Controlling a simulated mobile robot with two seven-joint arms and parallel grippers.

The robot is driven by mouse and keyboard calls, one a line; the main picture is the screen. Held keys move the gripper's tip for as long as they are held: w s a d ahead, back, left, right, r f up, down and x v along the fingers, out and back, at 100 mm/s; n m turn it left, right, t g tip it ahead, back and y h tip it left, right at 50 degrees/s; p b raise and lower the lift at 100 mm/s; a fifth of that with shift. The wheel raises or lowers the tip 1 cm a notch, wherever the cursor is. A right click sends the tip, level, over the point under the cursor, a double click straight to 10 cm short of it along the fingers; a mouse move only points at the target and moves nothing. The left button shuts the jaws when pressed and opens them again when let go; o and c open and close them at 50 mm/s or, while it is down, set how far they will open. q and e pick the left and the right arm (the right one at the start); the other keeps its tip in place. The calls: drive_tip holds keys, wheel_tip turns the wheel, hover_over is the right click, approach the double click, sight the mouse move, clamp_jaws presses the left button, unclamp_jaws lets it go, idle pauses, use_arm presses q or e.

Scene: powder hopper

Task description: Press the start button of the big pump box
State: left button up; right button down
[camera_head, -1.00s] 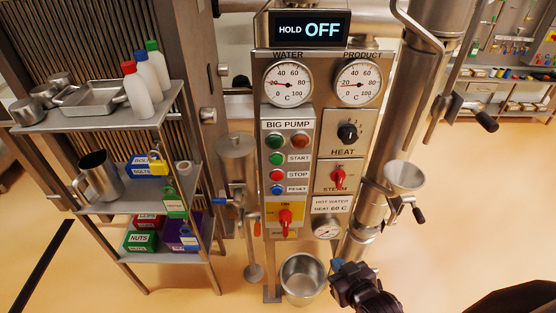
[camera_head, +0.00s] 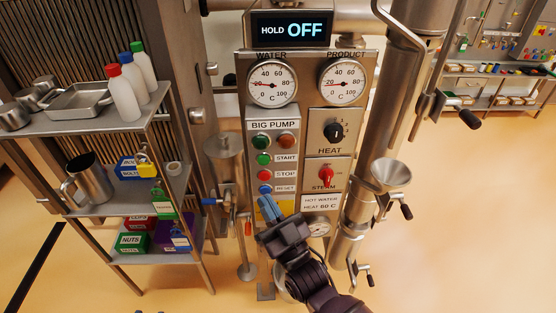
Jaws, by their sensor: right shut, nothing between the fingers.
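The big pump box (camera_head: 272,150) is a grey panel on the machine, labelled BIG PUMP. Its green start button (camera_head: 263,159) sits beside the START label, below a green lamp and an orange lamp. Under it are the red stop button (camera_head: 264,174) and the blue reset button (camera_head: 265,189). My right gripper (camera_head: 268,207) is shut and empty, its blue fingertips pointing up just below the reset button in the picture. It covers most of the yellow switch plate below the box. My left gripper is not clearly in view; only small blue tips show at the bottom edge.
A HEAT knob (camera_head: 336,131) and a red STEAM switch (camera_head: 326,175) are on the panel to the right. A funnel (camera_head: 391,172) and pipes stand further right. A shelf (camera_head: 105,122) with bottles, a jug and boxes stands at the left. The display (camera_head: 291,30) reads HOLD OFF.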

sight(264, 160)
drive_tip(key=shift+s+r+t, duration=0.2)
drive_tip(key=shift+r+t, duration=0.1)
drive_tip(key=shift+w, duration=0.15)
drive_tip(key=shift+w+b, duration=1.75)
drive_tip(key=shift+w, duration=2.5)
drive_tip(key=shift+w, duration=0.1)
